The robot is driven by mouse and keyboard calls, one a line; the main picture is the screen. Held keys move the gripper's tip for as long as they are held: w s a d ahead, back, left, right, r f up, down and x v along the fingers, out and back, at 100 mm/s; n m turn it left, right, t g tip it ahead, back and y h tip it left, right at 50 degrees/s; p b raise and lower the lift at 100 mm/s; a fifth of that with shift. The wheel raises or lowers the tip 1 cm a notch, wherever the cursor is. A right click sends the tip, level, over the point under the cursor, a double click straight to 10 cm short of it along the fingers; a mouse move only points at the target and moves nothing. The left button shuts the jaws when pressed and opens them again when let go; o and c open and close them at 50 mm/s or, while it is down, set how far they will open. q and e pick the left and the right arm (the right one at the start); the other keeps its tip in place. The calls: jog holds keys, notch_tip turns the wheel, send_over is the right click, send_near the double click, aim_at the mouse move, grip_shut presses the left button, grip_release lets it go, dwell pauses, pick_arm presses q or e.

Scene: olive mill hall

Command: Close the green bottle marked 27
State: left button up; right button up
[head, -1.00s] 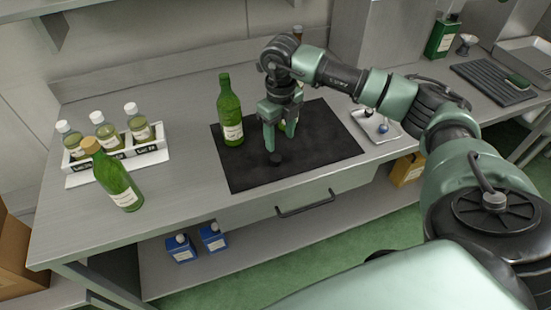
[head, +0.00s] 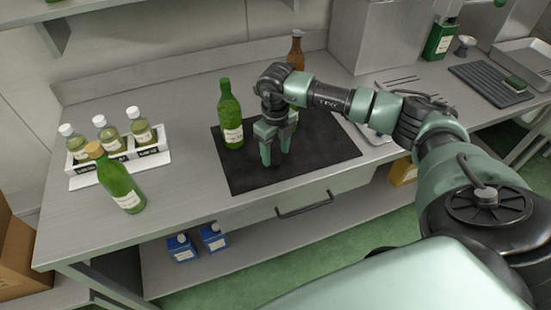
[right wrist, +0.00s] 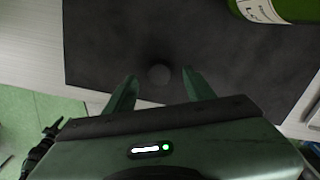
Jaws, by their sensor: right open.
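A green bottle (head: 231,118) with a pale label stands upright on the dark mat (head: 240,178); its lower part shows in the right wrist view (right wrist: 285,8). No cork shows on its neck. Another green bottle (head: 120,185) with a tan cork stands at the left. I cannot read a number on either label. My right gripper (head: 275,156) is open, pointing down low over the mat, right of the first bottle. In the right wrist view a small dark round stopper (right wrist: 159,75) lies on the mat, just ahead of and between the fingertips. The gripper hides it in the head view.
A white rack (head: 150,158) with capped sample bottles stands at the back left. A brown bottle (head: 296,50) stands behind my right arm. A metal tray (head: 372,134) is partly hidden by my arm. The counter front between corked bottle and mat is clear.

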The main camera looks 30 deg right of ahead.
aim_at(274, 160)
jog(key=shift+w+a+f, duration=0.1)
jog(key=shift+f, duration=1.3)
pick_arm(q)
jog(key=shift+r, duration=0.55)
pick_arm(e)
grip_shut()
jog(key=shift+r, duration=0.1)
